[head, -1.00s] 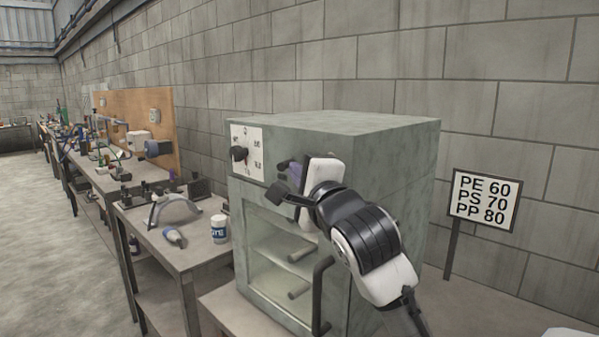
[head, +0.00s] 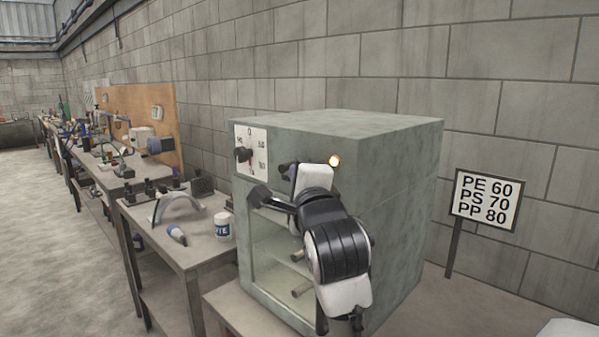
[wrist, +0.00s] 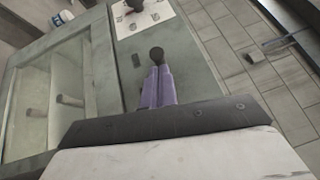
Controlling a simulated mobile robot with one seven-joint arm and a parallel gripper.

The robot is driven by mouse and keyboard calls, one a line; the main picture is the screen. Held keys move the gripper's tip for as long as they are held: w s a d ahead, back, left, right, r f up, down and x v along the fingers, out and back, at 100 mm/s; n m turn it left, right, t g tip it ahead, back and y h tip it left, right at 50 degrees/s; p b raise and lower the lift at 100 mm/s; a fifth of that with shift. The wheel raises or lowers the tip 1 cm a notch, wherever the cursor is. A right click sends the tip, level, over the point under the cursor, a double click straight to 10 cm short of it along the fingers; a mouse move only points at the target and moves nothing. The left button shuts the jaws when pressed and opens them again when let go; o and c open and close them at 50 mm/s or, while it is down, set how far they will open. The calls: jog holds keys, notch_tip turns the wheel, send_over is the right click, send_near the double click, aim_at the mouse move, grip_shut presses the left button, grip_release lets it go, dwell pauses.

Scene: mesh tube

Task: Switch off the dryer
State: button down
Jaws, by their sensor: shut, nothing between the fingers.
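The dryer (head: 390,170) is a grey-green cabinet with a glass front and shelves inside. A white dial plate (head: 262,140) with a black dial knob (head: 243,154) is at its upper left front. A small lamp (head: 334,161) glows yellow on the upper front. A dark round knob (wrist: 157,54) sits on the panel between dial and lamp; it also shows in the head view (head: 286,169). My gripper (wrist: 158,74) is shut and empty, its purple fingertips right at that knob. I cannot tell whether they touch. In the head view my wrist hides the fingers.
A bench (head: 180,240) with a white tub (head: 224,226) and tools stands left of the dryer. A sign (head: 486,200) on a post stands to the right, and a block wall is behind. My arm covers part of the dryer's front.

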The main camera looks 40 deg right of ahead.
jog(key=m+g+h, duration=0.1)
jog(key=g+h, duration=0.1)
jog(key=w+a+m+g+h+p, duration=0.1)
jog(key=m+g+h, duration=0.1)
jog(key=w+m+g+h, duration=0.1)
jog(key=m+h, duration=0.1)
jog(key=shift+w+a+g, duration=0.15)
jog(key=shift+a+g, duration=0.25)
jog(key=shift+a, duration=0.1)
